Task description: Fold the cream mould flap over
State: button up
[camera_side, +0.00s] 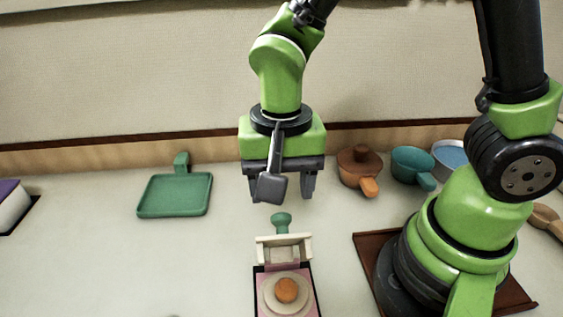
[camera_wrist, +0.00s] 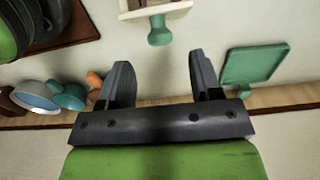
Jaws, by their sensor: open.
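The cream mould flap (camera_side: 284,248) stands raised at the back edge of the mould, with a green knob (camera_side: 282,222) sticking out behind it. The mould's pink base (camera_side: 309,292) holds a pale round piece (camera_side: 271,297) with an orange ball (camera_side: 287,290) on top. My gripper (camera_side: 283,196) is open and empty, above and behind the knob in the side view. In the wrist view my gripper (camera_wrist: 158,78) has its fingers spread, with the green knob (camera_wrist: 159,32) beyond the gap between them. Part of the cream flap (camera_wrist: 150,10) shows at the top edge there.
A green square pan (camera_side: 175,195) lies at the left. A brown lidded pot (camera_side: 359,166), a teal pot (camera_side: 411,164) and a blue-filled bowl (camera_side: 451,156) stand at the back right. The counter between pan and mould is clear.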

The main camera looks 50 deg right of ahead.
jog(key=shift+r, duration=2.05)
jog(key=shift+c, duration=1.3)
jog(key=shift+g+y, duration=0.8)
jog(key=shift+g, duration=0.1)
jog(key=w, duration=0.1)
jog(key=w+r, duration=0.1)
jog(key=w, duration=0.1)
jog(key=w+d+r, duration=0.1)
jog(key=shift+w+d+r, duration=0.1)
jog(key=shift+w+r, duration=0.15)
jog(key=shift+w, duration=0.15)
grip_shut()
send_near(282, 239)
jog(key=w+f, duration=0.4)
jog(key=f, duration=0.1)
jog(key=shift+s+a+f, duration=0.35)
jog(key=shift+s+f, duration=0.3)
jog(key=shift+f, duration=0.2)
jog(key=shift+s+a+f+y, duration=0.3)
jog(key=shift+s+a+f, duration=0.05)
jog(key=shift+s+a, duration=0.1)
